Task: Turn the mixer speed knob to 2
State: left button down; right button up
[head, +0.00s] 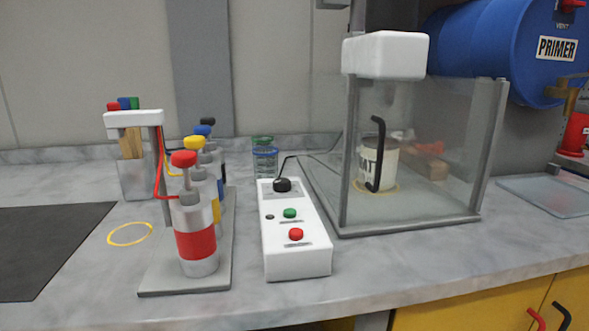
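A white control box (292,255) lies on the grey marble counter in the middle of the head view. The black speed knob (282,185) sits at its far end, on a grey plate. The knob's setting and any numbers are too small to read. A green button (289,213) and a red button (296,234) are nearer on the box. The mixer's white head (385,55) stands above a clear enclosure (440,190), with a white container (377,165) inside. Neither gripper is in view.
A stand with several colour-capped cylinders (196,240) is left of the box. A yellow ring (130,234) and a dark mat (45,240) lie further left. Glass beakers (265,162) stand behind the box. A blue primer drum (500,50) is at right. Counter in front of the box is clear.

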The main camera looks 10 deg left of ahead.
aim_at(281, 185)
jog(key=k+j, duration=0.1)
jog(key=j, duration=0.3)
jog(key=k+j+z, duration=0.1)
jog(key=j, duration=0.35)
jog(key=k+j, duration=0.15)
jog(key=j, duration=0.25)
jog(key=k+j, duration=0.15)
jog(key=j, duration=0.25)
jog(key=z, duration=0.05)
